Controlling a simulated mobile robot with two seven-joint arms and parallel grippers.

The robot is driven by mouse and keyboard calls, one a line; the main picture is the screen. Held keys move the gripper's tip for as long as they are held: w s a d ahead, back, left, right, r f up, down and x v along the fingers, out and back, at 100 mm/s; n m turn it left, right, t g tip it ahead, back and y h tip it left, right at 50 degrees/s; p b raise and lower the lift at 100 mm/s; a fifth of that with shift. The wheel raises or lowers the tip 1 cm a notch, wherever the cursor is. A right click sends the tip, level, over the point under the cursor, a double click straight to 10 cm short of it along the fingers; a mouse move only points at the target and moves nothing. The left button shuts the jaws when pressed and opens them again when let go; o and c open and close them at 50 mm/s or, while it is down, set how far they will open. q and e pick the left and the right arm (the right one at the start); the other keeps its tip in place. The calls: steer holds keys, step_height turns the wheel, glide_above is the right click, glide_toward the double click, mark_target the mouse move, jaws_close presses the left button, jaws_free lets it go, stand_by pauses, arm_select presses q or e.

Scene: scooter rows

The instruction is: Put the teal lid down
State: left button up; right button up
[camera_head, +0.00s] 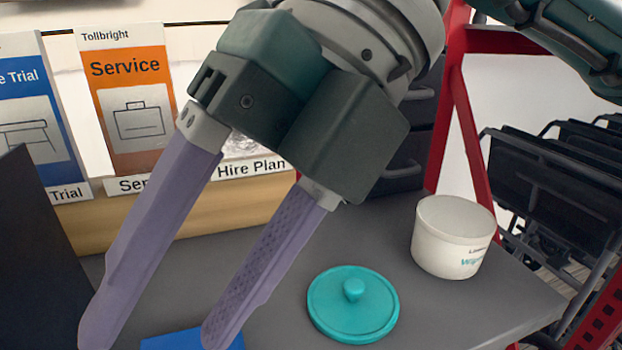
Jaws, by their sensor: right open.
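The teal lid (340,312) lies flat on the grey table, its round knob facing up. My right gripper (150,338) hangs over the table to the left of the lid. Its two purple fingers are spread wide apart with nothing between them. The nearer finger is apart from the lid in the picture. A white tub (447,245) with small lettering stands upright and open on the table, to the right of and behind the lid. My left gripper is not in the picture.
A blue flat item (190,341) lies at the bottom edge, partly behind a finger. Leaflets, including an orange Service one (128,90), stand in a wooden holder (180,212) at the back. The grey table (500,305) ends at the right, beside a red frame (450,110).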

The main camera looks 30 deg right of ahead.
steer(key=s+a+r+m+y, duration=0.1)
steer(key=s+a+r+y, duration=0.2)
steer(key=a+r+y, duration=0.8)
steer(key=w+d+r+m+t+y, duration=0.1)
steer(key=w+d+r+m+t, duration=0.6)
steer(key=r+m+t, duration=0.35)
steer(key=w+d+f+m+t+h, duration=0.7)
steer(key=d+m+t+h, duration=0.35)
steer(key=m+h, duration=0.5)
steer(key=s+d+f+m+g+h, duration=0.1)
steer(key=s+d+f+m+g, duration=0.1)
steer(key=f, duration=0.5)
steer(key=s+d+f+m+g+h, duration=0.2)
steer(key=f+g, duration=0.3)
steer(key=f, duration=0.3)
steer(key=s+d+f+m+g+h, duration=0.2)
steer(key=s+d+f+m+g, duration=0.1)
steer(key=f, duration=0.4)
steer(key=shift+s+d+f+g, duration=0.15)
steer(key=shift+s+d+g, duration=0.35)
steer(key=shift+s+g, duration=0.1)
steer(key=s+a+f+g, duration=0.1)
steer(key=s+f+g, duration=0.5)
steer(key=s, duration=0.6)
steer(key=shift+s+f+y, duration=0.2)
steer(key=shift+f+y, duration=0.15)
steer(key=shift+f, duration=0.35)
